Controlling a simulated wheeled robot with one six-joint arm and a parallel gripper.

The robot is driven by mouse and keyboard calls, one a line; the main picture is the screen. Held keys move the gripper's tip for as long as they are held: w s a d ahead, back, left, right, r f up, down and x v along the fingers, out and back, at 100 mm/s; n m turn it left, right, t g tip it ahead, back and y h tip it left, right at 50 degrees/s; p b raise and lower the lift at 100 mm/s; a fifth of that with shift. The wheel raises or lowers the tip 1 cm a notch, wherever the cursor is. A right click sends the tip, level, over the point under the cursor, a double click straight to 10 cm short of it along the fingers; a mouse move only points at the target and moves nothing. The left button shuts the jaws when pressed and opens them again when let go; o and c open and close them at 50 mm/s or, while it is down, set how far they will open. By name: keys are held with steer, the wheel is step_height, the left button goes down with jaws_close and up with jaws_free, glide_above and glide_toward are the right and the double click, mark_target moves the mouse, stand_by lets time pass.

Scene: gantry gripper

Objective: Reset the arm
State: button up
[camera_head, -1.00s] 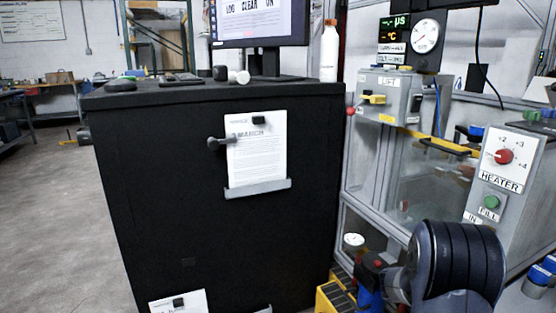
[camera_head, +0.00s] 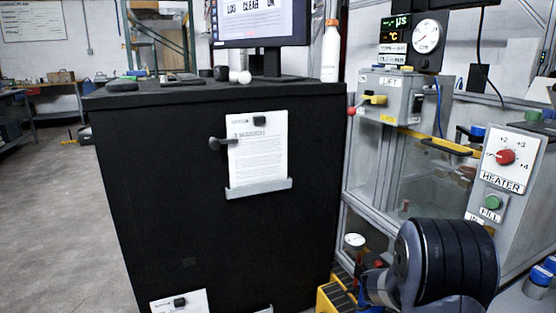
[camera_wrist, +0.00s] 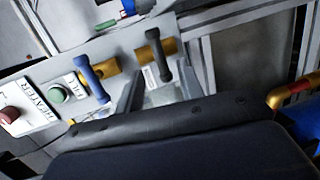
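My arm (camera_head: 445,262) shows as a dark ribbed link at the bottom right of the head view; my gripper cannot be made out there. In the wrist view my gripper (camera_wrist: 158,92) shows two grey fingers beyond its dark body. They stand apart with nothing held between them, so it looks open. Past the fingers is a grey panel with a blue handle (camera_wrist: 92,78) and a dark handle (camera_wrist: 158,56) on brass-coloured mounts. I cannot tell how near the fingers are to these handles.
A black cabinet (camera_head: 215,235) with a clipped sheet (camera_head: 258,150) stands left of my arm. A heater panel (camera_head: 506,160) with a red knob is at right. A grey control box (camera_head: 388,95) sits on the metal frame behind. Open floor (camera_head: 50,220) lies at far left.

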steer(key=d+n+p, duration=0.1)
steer(key=p, duration=0.1)
steer(key=w+d+p, duration=0.1)
steer(key=d+p, duration=0.1)
steer(key=d+n+p, duration=0.1)
steer(key=d+p, duration=0.1)
steer(key=shift+w+f+n+g+h+p, duration=0.15)
steer(key=shift+f+n+g+h+p, duration=0.15)
steer(key=shift+g, duration=0.1)
steer(key=n+p, duration=0.1)
steer(key=p, duration=0.2)
steer(key=n+h+p, duration=0.1)
steer(key=n+p, duration=0.1)
steer(key=p, duration=0.1)
steer(key=n+p, duration=0.2)
steer(key=p, duration=0.2)
steer(key=shift+f+g+h, duration=0.25)
steer(key=shift+g+h, duration=0.05)
steer(key=shift+n, duration=0.3)
